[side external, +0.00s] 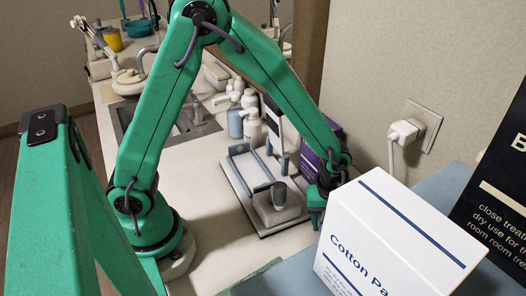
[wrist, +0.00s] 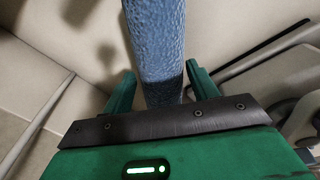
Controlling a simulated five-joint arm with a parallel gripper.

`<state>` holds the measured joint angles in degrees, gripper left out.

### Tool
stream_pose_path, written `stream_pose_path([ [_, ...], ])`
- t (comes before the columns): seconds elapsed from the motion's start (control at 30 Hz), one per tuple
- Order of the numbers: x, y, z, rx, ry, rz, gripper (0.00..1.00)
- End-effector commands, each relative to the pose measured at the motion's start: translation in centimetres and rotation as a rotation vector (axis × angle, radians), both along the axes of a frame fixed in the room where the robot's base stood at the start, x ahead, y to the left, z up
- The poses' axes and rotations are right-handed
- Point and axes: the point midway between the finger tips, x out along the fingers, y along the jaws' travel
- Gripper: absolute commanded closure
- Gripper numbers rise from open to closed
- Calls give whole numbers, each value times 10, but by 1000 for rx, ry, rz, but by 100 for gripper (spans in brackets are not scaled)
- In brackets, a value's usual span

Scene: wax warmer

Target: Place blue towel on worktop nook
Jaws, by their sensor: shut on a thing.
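The blue towel (wrist: 157,45) is a textured blue roll or strip in the wrist view. It stands between the two green fingers of my gripper (wrist: 160,88) and runs up out of the top of the frame. My gripper is shut on it. In the side view my gripper (side external: 317,205) is low at the right of the worktop (side external: 215,245), beside the white box, and I cannot make out the towel there. Which part of the worktop is the nook is not clear.
A white Cotton Pads box (side external: 385,240) stands close right of my gripper, a dark box (side external: 505,165) behind it. A grey-and-white stand (side external: 265,190), a purple box (side external: 312,165) and white bottles (side external: 250,125) are nearby. A plugged wall socket (side external: 420,125) is at right.

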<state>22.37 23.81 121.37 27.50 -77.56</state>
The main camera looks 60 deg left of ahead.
Motion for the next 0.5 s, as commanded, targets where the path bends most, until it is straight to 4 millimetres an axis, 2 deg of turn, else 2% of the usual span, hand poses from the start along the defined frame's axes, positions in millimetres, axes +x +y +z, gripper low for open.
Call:
stream_pose_path([
  [0.33,0,0,-5,-1,-1,0,70],
  [0.37,0,0,-5,-1,-1,0,38],
  [0.47,0,0,-5,-1,-1,0,18],
  [0.5,0,0,-5,-1,-1,0,16],
])
